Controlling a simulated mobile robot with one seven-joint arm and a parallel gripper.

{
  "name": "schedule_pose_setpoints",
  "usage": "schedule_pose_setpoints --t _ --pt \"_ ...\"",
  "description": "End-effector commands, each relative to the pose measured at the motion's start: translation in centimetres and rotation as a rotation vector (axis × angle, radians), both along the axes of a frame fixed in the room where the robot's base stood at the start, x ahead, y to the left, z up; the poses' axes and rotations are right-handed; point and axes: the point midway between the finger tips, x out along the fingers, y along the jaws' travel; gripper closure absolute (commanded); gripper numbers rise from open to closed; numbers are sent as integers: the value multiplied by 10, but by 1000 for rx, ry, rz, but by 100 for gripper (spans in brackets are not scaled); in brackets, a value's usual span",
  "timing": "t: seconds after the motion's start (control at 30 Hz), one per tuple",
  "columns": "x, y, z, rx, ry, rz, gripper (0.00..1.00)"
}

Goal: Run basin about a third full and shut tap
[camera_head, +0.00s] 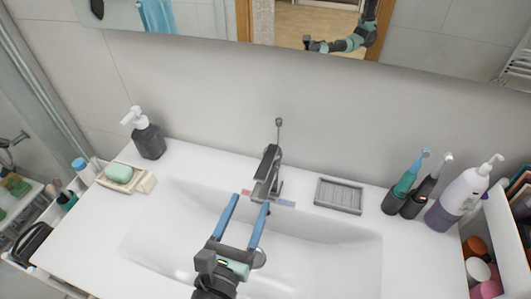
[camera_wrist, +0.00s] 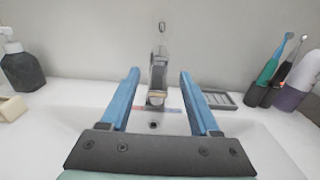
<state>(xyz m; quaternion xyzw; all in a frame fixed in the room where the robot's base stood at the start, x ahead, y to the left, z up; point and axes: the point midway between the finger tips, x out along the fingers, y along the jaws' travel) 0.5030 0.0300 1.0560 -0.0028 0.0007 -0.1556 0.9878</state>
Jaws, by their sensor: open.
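The white basin (camera_head: 330,257) is set in a white counter below a mirror. No water can be made out in it. The grey metal tap (camera_head: 268,170) stands at the basin's back edge, with a thin rod rising behind it; it also shows in the wrist view (camera_wrist: 158,75). A small red and blue marking lies at its base. My gripper (camera_head: 250,203) is open and empty, its two blue fingers above the basin and pointing at the tap. In the wrist view the tap is framed between the fingers (camera_wrist: 158,75), apart from both. The drain (camera_wrist: 154,124) shows below the tap.
A dark soap dispenser (camera_head: 149,141) and a green soap on a dish (camera_head: 119,173) stand left. A grey ribbed tray (camera_head: 339,195), electric toothbrushes (camera_head: 404,183) and a pump bottle (camera_head: 459,200) stand right. The counter near the tap is clear.

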Motion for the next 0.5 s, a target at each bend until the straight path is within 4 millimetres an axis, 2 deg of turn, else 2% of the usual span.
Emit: schedule_pose_setpoints --t 0.3,0.5 --pt "63 -22 3 3 -3 -4 38" --pt "94 -32 1 5 -3 -4 38"
